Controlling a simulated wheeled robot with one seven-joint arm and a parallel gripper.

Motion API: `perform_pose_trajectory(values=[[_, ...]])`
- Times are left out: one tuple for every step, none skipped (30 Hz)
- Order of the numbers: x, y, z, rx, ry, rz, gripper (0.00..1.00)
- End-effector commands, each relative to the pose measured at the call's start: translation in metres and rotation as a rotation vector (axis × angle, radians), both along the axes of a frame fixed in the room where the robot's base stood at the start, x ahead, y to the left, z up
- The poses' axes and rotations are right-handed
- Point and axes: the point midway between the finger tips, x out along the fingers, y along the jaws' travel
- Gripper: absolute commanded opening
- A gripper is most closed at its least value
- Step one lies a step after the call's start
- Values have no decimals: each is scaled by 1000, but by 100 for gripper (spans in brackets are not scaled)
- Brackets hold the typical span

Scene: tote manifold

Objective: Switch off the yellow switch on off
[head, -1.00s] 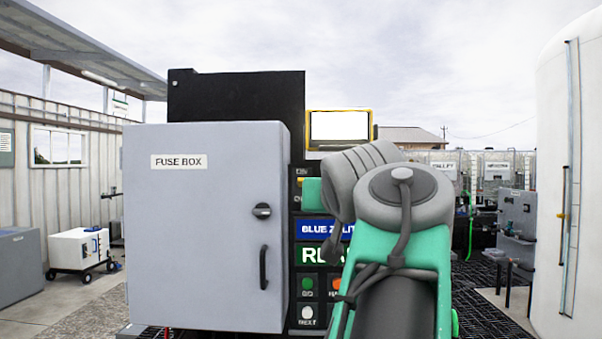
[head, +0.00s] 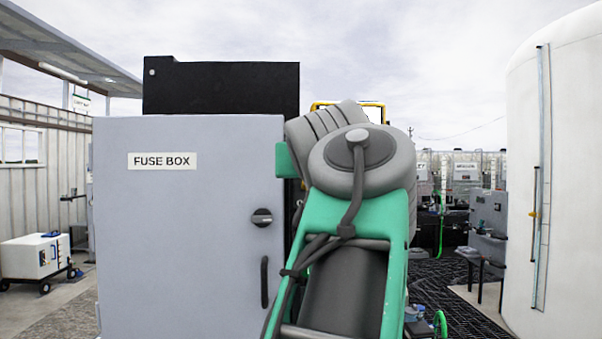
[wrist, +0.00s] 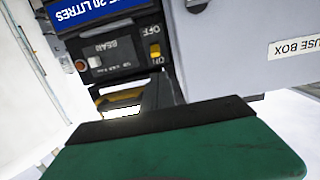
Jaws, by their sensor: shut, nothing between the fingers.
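The yellow switch (wrist: 157,59) is small and sits on a dark panel in the wrist view, which shows the panel upside down. White lettering reading OFF is beside it; I cannot tell for sure which position the switch is in. My gripper (wrist: 160,90) shows as dark fingers, shut and empty, in front of a green body with a dark edge. Its tips appear close to the switch in the picture, but I cannot tell whether they touch. In the head view my arm hides the switch and the gripper.
A grey fuse box (head: 190,230) with a knob and handle stands left of my arm; its label side also shows in the wrist view (wrist: 235,50). A black panel (head: 222,88) rises behind it. A white tank (head: 560,180) stands at the right, with dark grating floor before it.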

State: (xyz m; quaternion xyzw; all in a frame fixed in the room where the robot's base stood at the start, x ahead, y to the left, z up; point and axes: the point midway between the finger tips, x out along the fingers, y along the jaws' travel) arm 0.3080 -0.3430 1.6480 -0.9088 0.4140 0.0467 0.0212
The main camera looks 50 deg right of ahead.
Motion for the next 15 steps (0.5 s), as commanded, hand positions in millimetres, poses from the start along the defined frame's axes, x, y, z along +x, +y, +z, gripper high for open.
perform_pose_trajectory(values=[[8,-5,-2,4,0,7,0],[12,-8,-4,4,1,9,0],[18,-14,-3,5,2,9,0],[22,-19,-3,5,2,10,0],[27,-24,-4,5,2,10,0],[32,-30,-5,6,2,9,0],[36,-35,-4,5,2,9,0],[39,-40,-5,5,2,7,0],[44,-45,-5,4,2,8,0],[47,-49,-6,3,3,7,0],[50,-52,-6,3,1,7,0],[53,-56,-6,3,2,6,0],[55,-58,-7,2,2,6,0],[57,-60,-8,2,2,6,0],[58,-62,-8,1,2,5,0]])
